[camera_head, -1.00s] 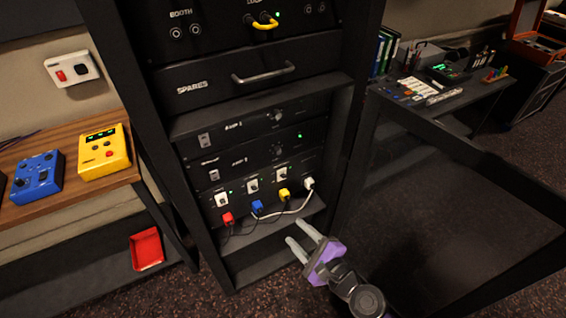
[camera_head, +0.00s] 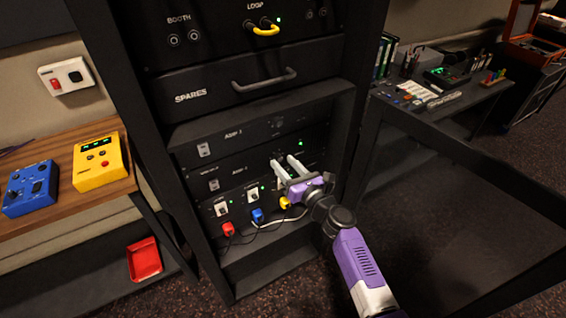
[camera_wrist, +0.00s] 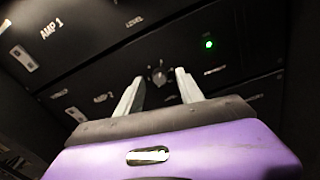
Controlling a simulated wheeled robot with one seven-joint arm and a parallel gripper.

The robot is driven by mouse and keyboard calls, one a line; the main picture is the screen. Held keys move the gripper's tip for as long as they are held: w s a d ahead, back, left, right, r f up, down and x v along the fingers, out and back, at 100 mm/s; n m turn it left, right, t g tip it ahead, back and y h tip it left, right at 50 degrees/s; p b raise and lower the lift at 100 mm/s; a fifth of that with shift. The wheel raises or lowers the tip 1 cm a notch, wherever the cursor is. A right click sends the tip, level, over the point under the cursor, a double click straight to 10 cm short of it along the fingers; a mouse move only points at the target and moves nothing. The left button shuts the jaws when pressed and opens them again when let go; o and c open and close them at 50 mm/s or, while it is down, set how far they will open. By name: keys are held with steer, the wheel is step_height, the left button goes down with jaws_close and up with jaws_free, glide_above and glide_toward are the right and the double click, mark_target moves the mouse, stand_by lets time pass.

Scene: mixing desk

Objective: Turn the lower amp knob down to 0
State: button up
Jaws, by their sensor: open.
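The lower amp, AMP 2 (camera_head: 228,177), is a black panel in the rack, below AMP 1. Its small dark knob (camera_wrist: 158,75) shows in the wrist view between the fingertips, or just beyond them; I cannot tell whether they touch it. The knob's pointer and scale are too dim to read. In the head view my fingers hide the knob. My gripper (camera_head: 284,161) is purple with two pale fingers, spread apart and reaching toward the panel from the right. In the wrist view, the gripper (camera_wrist: 158,78) is open with a finger on each side of the knob.
The AMP 1 panel (camera_head: 225,143) and its knob (camera_head: 277,122) sit above. A green light (camera_wrist: 208,43) glows at upper right of the lower knob. Below are switches and red (camera_head: 228,229) and blue (camera_head: 257,215) plugs with cables. An open frame door (camera_head: 455,145) stands at right.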

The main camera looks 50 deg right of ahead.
steer(key=shift+w+d, duration=0.15)
steer(key=shift+w, duration=0.45)
jaws_close()
steer(key=shift+n, duration=0.3)
